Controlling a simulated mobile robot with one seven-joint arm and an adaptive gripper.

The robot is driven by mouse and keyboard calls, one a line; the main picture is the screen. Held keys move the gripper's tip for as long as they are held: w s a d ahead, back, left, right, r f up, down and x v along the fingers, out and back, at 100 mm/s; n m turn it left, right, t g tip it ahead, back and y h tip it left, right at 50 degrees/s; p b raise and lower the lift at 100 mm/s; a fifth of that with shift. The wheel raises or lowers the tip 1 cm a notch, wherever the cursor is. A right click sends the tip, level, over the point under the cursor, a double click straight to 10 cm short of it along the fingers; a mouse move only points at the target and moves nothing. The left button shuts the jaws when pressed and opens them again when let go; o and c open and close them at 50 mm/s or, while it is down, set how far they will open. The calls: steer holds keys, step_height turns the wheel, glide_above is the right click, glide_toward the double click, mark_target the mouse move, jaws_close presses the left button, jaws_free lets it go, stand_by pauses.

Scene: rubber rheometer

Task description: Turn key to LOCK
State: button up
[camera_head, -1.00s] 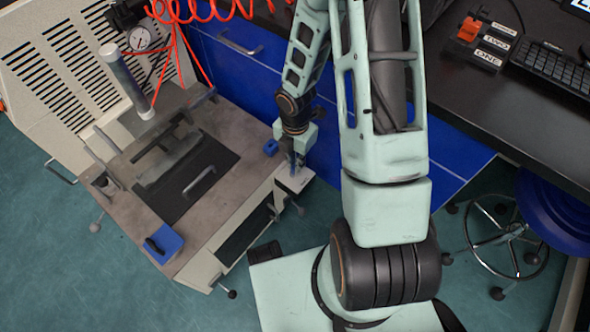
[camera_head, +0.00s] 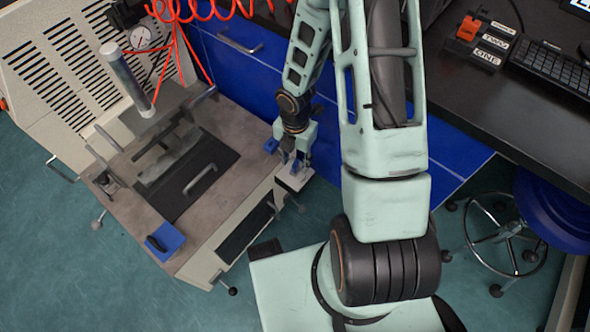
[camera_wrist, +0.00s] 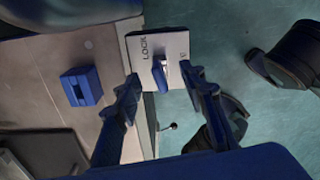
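The key (camera_wrist: 160,76) has a blue grip and sits at a pale switch panel (camera_wrist: 142,46) printed with "LOCK" on its left side. A second marking on the panel's right side is partly hidden. A shiny metal piece shows just right of the key. My gripper (camera_wrist: 160,84) is open, with one dark finger left of the key and the other to its right. No clear contact with the key shows. In the head view my gripper (camera_head: 294,158) is over the panel (camera_head: 295,180) at the machine's front right corner, and the key is hard to make out.
A blue block (camera_wrist: 82,87) sits on the machine top left of the panel; another blue block (camera_head: 166,242) is at the front left corner. The press plate with its handle (camera_head: 200,180) lies between. Blue drawers (camera_head: 260,75) stand behind my gripper.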

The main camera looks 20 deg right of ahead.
steer(key=m+b, duration=0.1)
steer(key=m, duration=0.4)
steer(key=shift+m, duration=0.3)
steer(key=m+b, duration=0.1)
steer(key=m, duration=0.9)
steer(key=m+b, duration=0.1)
steer(key=m, duration=0.3)
steer(key=c, duration=0.9)
steer(key=o, duration=1)
steer(key=shift+r, duration=0.1)
